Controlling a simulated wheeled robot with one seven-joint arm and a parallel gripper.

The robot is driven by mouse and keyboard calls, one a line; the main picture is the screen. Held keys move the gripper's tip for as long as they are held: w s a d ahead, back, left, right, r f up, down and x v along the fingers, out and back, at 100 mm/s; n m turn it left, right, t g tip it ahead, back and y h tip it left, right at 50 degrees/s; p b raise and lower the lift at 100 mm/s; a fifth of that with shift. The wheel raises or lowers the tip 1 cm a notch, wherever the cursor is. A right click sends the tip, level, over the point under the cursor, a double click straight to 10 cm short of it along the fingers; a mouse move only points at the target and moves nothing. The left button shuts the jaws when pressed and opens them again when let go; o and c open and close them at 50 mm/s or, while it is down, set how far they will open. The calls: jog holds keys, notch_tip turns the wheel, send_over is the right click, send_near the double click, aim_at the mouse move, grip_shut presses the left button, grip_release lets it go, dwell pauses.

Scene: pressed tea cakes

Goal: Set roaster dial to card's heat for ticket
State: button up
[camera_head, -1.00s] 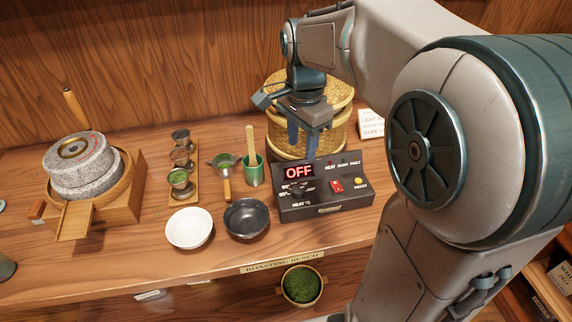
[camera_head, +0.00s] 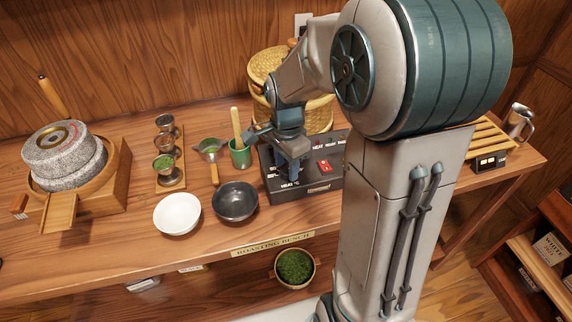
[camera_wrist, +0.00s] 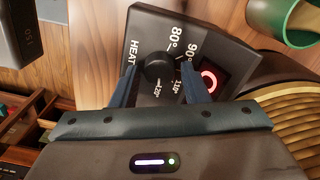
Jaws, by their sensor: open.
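The roaster's black control box (camera_head: 318,191) stands on the bench, partly behind my arm. Its black heat dial (camera_wrist: 158,68) shows in the wrist view, with marks 80°, 90°, 110° and 120° around it. I cannot tell which mark the dial points at. My gripper (camera_head: 289,172) is low over the box's left part. In the wrist view my gripper (camera_wrist: 160,74) is open, one finger on each side of the dial; contact is unclear. No heat card or ticket is visible now.
A red switch (camera_head: 325,166) is on the box, right of my gripper. A black bowl (camera_head: 235,203), a white bowl (camera_head: 177,216) and a green cup (camera_head: 240,156) stand to the left. A woven basket (camera_head: 318,112) is behind. A stone mill (camera_head: 66,155) is farther left.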

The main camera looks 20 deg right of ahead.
jog(key=shift+f, duration=0.25)
jog(key=c, duration=0.7)
